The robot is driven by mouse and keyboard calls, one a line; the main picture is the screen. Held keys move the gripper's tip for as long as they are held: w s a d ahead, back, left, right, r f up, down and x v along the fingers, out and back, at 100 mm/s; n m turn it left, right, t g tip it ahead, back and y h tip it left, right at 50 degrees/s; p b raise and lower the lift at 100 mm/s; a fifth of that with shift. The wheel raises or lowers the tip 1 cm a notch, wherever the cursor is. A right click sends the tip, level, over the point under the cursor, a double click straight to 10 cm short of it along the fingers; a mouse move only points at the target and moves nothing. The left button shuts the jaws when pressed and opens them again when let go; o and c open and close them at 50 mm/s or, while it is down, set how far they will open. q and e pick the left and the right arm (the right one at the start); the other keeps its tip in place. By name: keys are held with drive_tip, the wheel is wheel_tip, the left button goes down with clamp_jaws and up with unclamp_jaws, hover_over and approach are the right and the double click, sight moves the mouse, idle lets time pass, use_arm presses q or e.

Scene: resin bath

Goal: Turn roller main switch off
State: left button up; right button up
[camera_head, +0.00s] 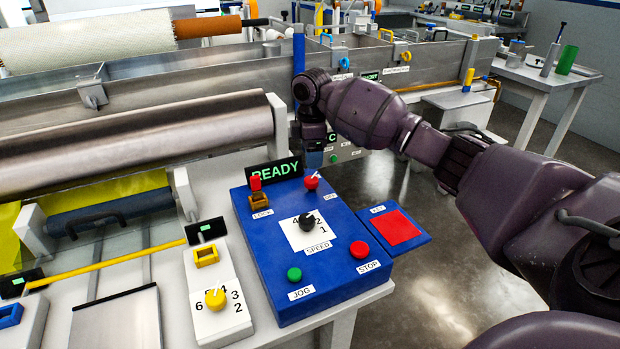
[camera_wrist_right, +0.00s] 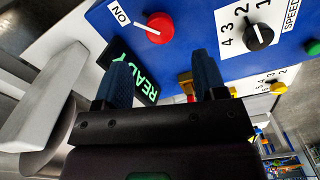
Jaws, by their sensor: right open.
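The main switch is a red rotary knob (camera_head: 311,183) with a white pointer at the far right corner of the blue control panel (camera_head: 345,284). In the wrist view the knob (camera_wrist_right: 159,28) shows its pointer turned toward the ON label (camera_wrist_right: 121,15). An OFF label (camera_head: 331,196) lies near it in the head view. My right gripper (camera_head: 314,150) is above and behind the panel's far edge, near the knob. In the wrist view its two blue fingers (camera_wrist_right: 160,80) are apart, with nothing held; the knob lies beyond the tips. My left gripper is not in view.
A lit READY sign (camera_head: 275,172) and a red lock piece (camera_head: 255,183) stand close by the knob. The black speed knob (camera_head: 306,222), green jog button (camera_head: 294,274) and red stop button (camera_head: 359,249) share the panel. A metal roller (camera_head: 140,140) lies left.

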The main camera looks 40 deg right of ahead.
sight(311, 179)
wheel_tip(311, 179, down, 6)
drive_tip(key=shift+f+b, duration=0.1)
drive_tip(key=shift+b, duration=0.55)
drive_tip(key=shift+f, duration=0.65)
drive_tip(key=shift+c, duration=0.5)
